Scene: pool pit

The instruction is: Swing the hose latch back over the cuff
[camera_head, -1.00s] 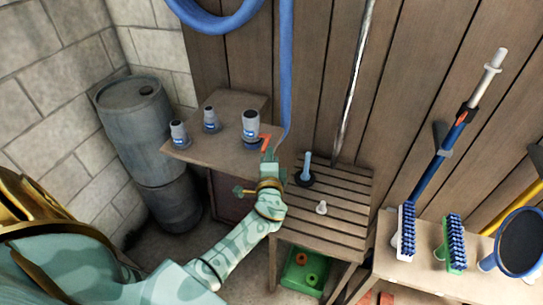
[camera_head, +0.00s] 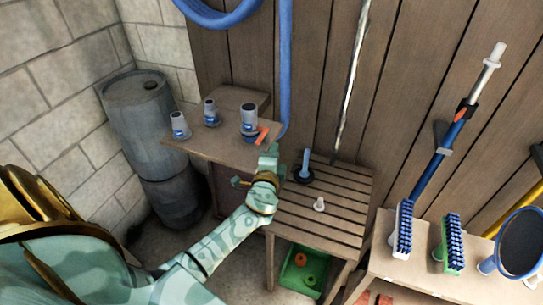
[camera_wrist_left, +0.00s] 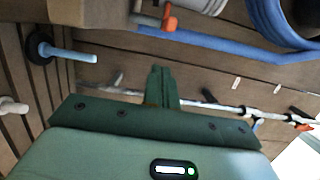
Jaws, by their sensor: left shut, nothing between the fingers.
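The orange hose latch (camera_head: 262,134) sticks out beside an upright grey fitting (camera_head: 249,118) with a blue band, at the right edge of the wooden shelf. The blue hose (camera_head: 285,70) hangs down and ends close to it. I cannot clearly make out the cuff. My left gripper (camera_head: 269,156) is shut and empty, just below and in front of the latch, apart from it. In the left wrist view the shut fingers (camera_wrist_left: 163,85) stand below the orange latch (camera_wrist_left: 169,18) and the blue hose (camera_wrist_left: 225,43), with a gap. My right gripper is not in view.
Two smaller grey bottles (camera_head: 180,126) stand on the shelf (camera_head: 205,145). A slatted table (camera_head: 340,215) at right carries a blue-handled plunger-like tool (camera_head: 305,165) and a small pale piece (camera_head: 319,204). A green crate (camera_head: 300,268) sits below. Brushes (camera_head: 403,230) stand farther right.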

